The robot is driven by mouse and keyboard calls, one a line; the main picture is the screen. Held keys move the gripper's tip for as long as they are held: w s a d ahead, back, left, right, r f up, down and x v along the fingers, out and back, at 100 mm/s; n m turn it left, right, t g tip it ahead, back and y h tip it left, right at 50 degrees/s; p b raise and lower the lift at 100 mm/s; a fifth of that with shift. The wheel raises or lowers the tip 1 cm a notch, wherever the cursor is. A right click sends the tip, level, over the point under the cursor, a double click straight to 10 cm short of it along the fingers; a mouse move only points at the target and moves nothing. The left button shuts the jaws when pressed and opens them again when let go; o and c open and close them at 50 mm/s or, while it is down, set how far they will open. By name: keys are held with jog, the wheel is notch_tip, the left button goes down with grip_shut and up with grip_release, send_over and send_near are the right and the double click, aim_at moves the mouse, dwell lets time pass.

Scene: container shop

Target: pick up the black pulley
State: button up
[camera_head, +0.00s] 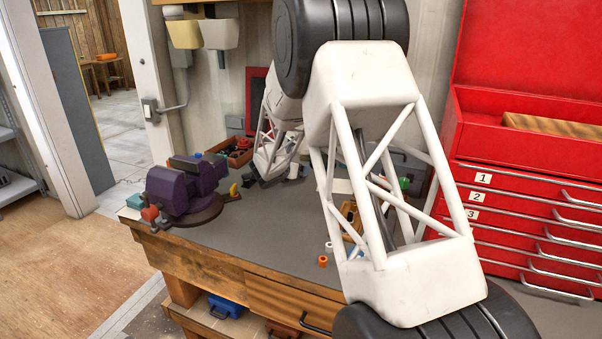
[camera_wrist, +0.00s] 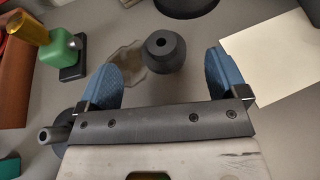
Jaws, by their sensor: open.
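In the wrist view the black pulley (camera_wrist: 165,55), a dark round piece with a small hole in its top, stands on the grey bench. My gripper (camera_wrist: 165,68) is open, with one blue finger to the left of the pulley and one to the right. There are gaps between the pulley and both fingers, and nothing is held. In the head view my gripper is low over the far part of the bench (camera_head: 250,238), and I cannot make out the pulley there.
In the wrist view a translucent scalloped dish (camera_wrist: 124,58) sits left of the pulley. A green and yellow object (camera_wrist: 60,46) stands farther left, and pale paper (camera_wrist: 275,58) lies right. In the head view a purple vise (camera_head: 185,190) and red tool chest (camera_head: 500,210) flank the work area.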

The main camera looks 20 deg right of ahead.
jog(key=shift+x, duration=2.6)
jog(key=shift+s, duration=0.1)
jog(key=shift+c, duration=0.4)
jog(key=c, duration=1.1)
jog(key=shift+o, duration=0.2)
jog(key=shift+r, duration=0.15)
